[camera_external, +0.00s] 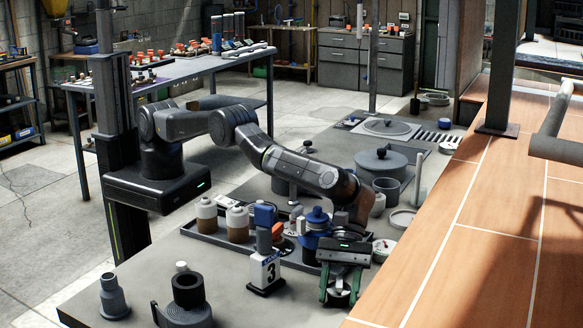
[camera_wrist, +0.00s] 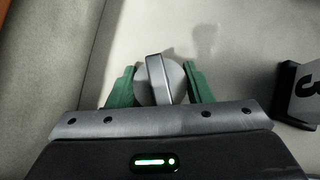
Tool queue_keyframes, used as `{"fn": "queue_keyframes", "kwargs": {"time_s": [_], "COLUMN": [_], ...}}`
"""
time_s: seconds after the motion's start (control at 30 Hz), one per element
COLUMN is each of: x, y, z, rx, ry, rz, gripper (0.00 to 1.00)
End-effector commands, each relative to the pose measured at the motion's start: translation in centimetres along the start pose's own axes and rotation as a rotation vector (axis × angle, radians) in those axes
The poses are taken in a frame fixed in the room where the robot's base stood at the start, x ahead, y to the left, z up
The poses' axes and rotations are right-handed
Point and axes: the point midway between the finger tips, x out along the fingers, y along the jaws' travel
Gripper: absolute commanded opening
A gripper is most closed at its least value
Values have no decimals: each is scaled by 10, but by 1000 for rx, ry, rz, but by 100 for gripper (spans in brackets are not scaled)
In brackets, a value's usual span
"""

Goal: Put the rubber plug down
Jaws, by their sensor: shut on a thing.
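The rubber plug (camera_wrist: 160,72) is a grey round piece with a raised bar-like handle across its top. It sits between the two green fingers of my gripper (camera_wrist: 160,88), which is shut on it. In the outside view my gripper (camera_external: 341,285) points down over the front right part of the grey worktop (camera_external: 240,290). The plug (camera_external: 340,297) shows as a dark round shape low between the fingers, partly hidden by them. I cannot tell whether its underside touches the worktop.
A white block marked 3 (camera_external: 265,272) stands left of my gripper; it also shows at the right in the wrist view (camera_wrist: 302,92). Behind is a dark tray (camera_external: 205,237) with jars and a blue-topped pot (camera_external: 317,222). Dark and grey fittings (camera_external: 188,290) stand front left. Worktop between them is bare.

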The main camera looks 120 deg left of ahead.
Motion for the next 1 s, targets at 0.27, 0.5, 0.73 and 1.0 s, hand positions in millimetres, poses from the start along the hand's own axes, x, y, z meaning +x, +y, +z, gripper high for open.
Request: {"fn": "queue_keyframes", "kwargs": {"time_s": [0.27, 0.5, 0.73, 1.0], "x": [2, -1, -22, -72], "y": [0, 0, 1, 1], "z": [-2, 1, 1, 0], "rx": [0, 0, -2, -1], "ry": [1, 0, 0, 0], "rz": [0, 0, 1, 2], "gripper": [68, 68, 68, 68]}}
